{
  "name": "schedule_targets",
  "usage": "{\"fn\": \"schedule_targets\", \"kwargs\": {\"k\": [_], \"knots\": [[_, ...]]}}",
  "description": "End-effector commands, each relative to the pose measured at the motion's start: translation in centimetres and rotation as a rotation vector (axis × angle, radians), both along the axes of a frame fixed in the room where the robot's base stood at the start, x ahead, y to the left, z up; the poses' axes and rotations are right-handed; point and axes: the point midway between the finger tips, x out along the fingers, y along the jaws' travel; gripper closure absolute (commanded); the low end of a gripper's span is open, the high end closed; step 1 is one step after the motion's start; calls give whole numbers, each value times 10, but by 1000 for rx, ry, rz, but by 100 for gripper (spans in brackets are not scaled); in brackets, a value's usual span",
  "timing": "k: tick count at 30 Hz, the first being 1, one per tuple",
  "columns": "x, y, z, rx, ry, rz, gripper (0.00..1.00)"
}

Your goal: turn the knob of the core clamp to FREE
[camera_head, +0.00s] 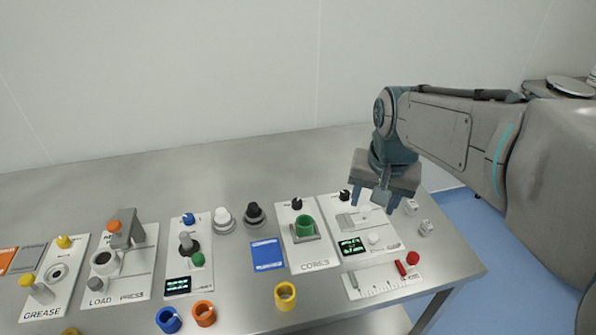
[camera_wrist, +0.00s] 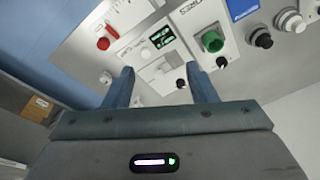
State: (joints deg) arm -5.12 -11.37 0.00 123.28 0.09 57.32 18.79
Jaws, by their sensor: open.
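The CORES panel (camera_head: 313,262) stands right of the table's middle, with a green ring (camera_head: 304,227) on it and a black knob (camera_head: 297,203) at its back edge. In the wrist view this knob (camera_wrist: 221,62) is right of my fingers. A second black knob (camera_head: 344,196) is at the back of the display panel (camera_head: 382,246) to the right; it shows in the wrist view (camera_wrist: 181,83) by my right finger. I cannot read which knob is the core clamp, or either setting. My gripper (camera_head: 374,203) is open and empty above the display panel's back part.
A red knob (camera_head: 412,259) is on the ruler-marked panel at the front right. Black (camera_head: 255,214) and white (camera_head: 224,219) round knobs and a blue plate (camera_head: 267,256) lie left of CORES. Loose rings are in front. The back of the table is clear.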

Motion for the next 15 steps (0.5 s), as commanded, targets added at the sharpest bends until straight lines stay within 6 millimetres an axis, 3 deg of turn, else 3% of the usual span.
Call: {"fn": "schedule_targets", "kwargs": {"k": [1, 8, 15], "knots": [[20, 9, -2, 8, 18, -30, 48], [103, 48, -13, 36, 79, -212, 48], [178, 98, -48, 46, 139, -406, 48]]}}
